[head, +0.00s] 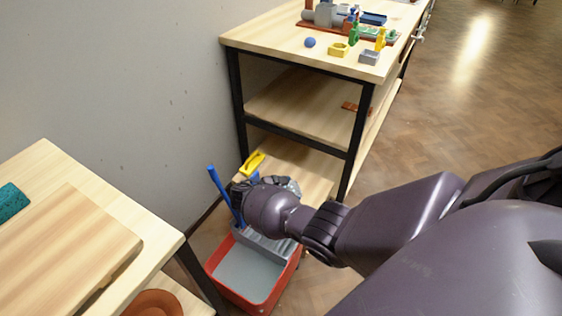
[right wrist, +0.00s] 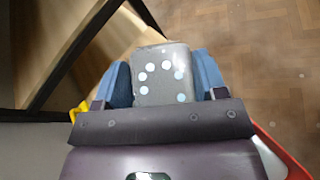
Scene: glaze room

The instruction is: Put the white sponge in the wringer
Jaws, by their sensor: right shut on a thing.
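My right gripper (right wrist: 163,80) is shut on a pale grey block with light round spots, which looks like the white sponge (right wrist: 165,62) in shade. In the head view my right gripper (head: 288,187) is over the back of a red bucket (head: 238,296), and my wrist hides most of what it holds. The grey wringer (head: 272,245) sits at the back of the bucket, partly hidden below my wrist. The sponge appears to be above the wringer; I cannot tell whether they touch. My left gripper is not in view.
A blue handle (head: 222,190) rises beside the bucket, with a yellow piece (head: 252,164) behind it. A wooden table (head: 150,232) with a teal block (head: 12,203) stands left. A shelf unit (head: 262,37) holding small items stands behind. The floor at right is open.

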